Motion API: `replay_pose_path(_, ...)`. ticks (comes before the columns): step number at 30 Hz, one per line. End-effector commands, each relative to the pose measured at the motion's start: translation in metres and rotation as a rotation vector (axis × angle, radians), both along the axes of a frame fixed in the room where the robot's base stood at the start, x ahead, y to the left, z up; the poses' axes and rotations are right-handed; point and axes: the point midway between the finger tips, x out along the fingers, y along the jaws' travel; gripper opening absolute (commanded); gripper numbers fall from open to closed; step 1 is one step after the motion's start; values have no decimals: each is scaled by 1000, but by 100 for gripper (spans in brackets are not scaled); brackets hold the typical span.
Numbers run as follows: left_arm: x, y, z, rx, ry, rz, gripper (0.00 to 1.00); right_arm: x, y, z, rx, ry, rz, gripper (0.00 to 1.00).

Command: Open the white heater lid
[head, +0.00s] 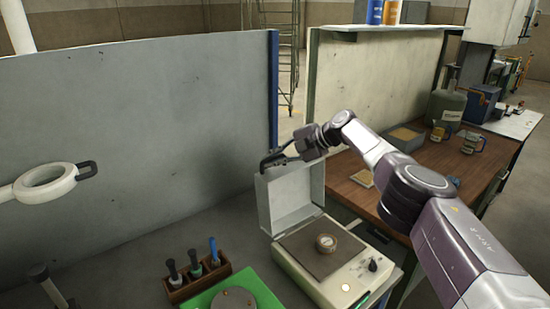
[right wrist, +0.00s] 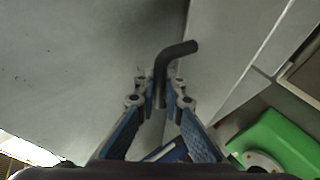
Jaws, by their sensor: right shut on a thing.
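The white heater (head: 318,262) stands on the bench in the head view, with a round gauge on its dark plate. Its pale lid (head: 290,197) is raised and stands about upright at the back of the body. My right gripper (head: 283,157) is at the lid's upper edge. In the right wrist view its blue-sided fingers (right wrist: 162,100) are shut on a black bent handle (right wrist: 178,55), whose end sticks out past the tips. The lid's hinge is hard to make out. My left gripper is not in view.
A rack of tools (head: 197,276) and a green mat (head: 232,293) lie left of the heater. A grey partition (head: 140,130) stands behind. A ring lamp (head: 45,184) juts in at left. A wooden table (head: 390,190) with mugs stands at right.

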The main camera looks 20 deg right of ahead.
Motion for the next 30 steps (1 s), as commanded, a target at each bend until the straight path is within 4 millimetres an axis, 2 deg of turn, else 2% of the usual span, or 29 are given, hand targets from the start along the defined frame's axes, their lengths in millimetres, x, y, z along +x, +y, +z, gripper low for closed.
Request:
replay_pose_path(13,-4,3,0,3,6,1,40,0,0,-1,-5,3,0,0)
replay_pose_path(14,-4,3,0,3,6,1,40,0,1,-1,-5,3,0,12)
replay_pose_path(16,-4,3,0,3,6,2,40,0,0,-1,-5,3,0,17)
replay_pose_path(30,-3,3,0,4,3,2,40,-3,-5,3,-3,3,0,17)
